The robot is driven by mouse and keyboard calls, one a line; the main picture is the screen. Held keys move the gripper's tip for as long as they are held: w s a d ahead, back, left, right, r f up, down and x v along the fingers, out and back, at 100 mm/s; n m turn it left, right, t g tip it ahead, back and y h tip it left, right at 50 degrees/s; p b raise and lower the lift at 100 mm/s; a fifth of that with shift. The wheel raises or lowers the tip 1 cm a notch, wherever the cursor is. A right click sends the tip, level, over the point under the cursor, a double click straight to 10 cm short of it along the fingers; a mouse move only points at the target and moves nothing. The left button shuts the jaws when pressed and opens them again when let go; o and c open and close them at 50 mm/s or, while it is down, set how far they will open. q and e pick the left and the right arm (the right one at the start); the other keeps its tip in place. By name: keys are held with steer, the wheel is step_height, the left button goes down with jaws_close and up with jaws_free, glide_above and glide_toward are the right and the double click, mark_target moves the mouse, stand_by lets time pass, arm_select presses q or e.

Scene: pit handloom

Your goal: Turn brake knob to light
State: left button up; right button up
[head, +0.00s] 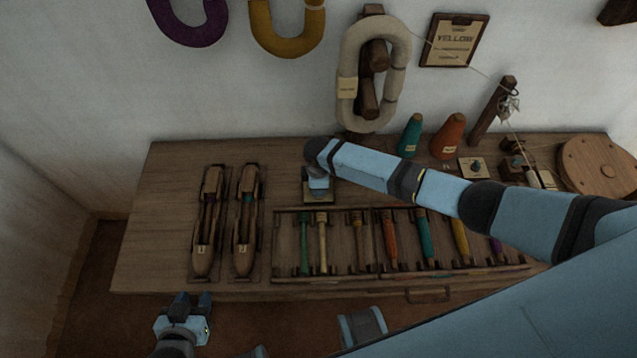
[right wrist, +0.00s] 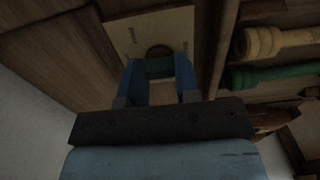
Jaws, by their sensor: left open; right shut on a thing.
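A small pale plate (right wrist: 118,32) with short dark marks lies under my right gripper (right wrist: 160,72). Its fingers are shut on a dark greenish piece above a dark round spot on that plate, which I take for the brake knob (right wrist: 160,66). The fingers hide much of it, and I cannot read its setting. In the head view the right gripper (head: 318,184) points down onto this plate (head: 318,199), behind the tray of bobbins. My left gripper (head: 190,301) is open and empty in front of the table's front edge, at the lower left.
Two wooden shuttles (head: 207,222) lie left of the plate. A tray (head: 345,281) of coloured bobbins lies in front. Another pale plate with a dark dial (head: 475,167) and yarn cones (head: 449,138) stand to the right, beyond my right arm. The table's left end (head: 150,235) is clear.

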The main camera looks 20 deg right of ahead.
arm_select(q)
steer(key=shift+r, duration=0.1)
steer(key=shift+r, duration=0.2)
arm_select(e)
steer(key=o, duration=0.9)
steer(key=shift+r, duration=0.1)
arm_select(q)
steer(key=shift+r+p, duration=0.45)
steer(key=shift+p, duration=0.05)
arm_select(e)
step_height(320, 180, up, 14)
steer(key=shift+f, duration=0.2)
